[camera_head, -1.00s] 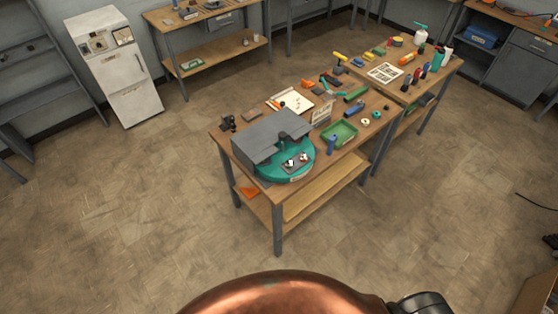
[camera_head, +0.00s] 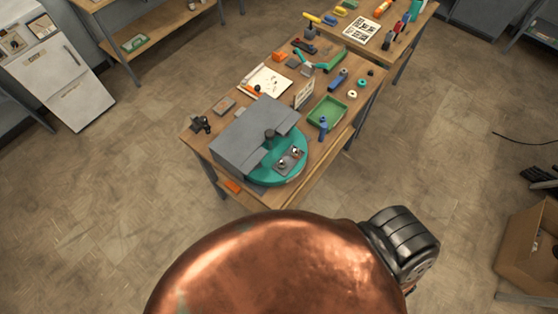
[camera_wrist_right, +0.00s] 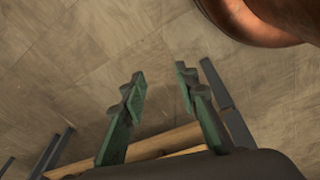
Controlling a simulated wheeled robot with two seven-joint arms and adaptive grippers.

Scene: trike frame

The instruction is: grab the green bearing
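A small green ring (camera_head: 362,82), which looks like the green bearing, lies flat near the right edge of the workbench (camera_head: 345,133). A cream ring (camera_head: 353,94) lies close beside it. The rings are too small to show detail. My right gripper (camera_wrist_right: 159,82) shows in the right wrist view with its two green fingers spread apart and nothing between them. It is over the floor, with table legs and a wooden shelf edge below it. Neither gripper shows in the head view, and my left gripper is in no view.
The workbench also holds a green tray (camera_head: 328,110), a blue cylinder (camera_head: 338,79), a blue upright tool (camera_head: 323,127) and a grey and teal turntable fixture (camera_head: 256,140). A second table (camera_head: 385,52) stands behind. A cardboard box (camera_head: 530,245) is at right.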

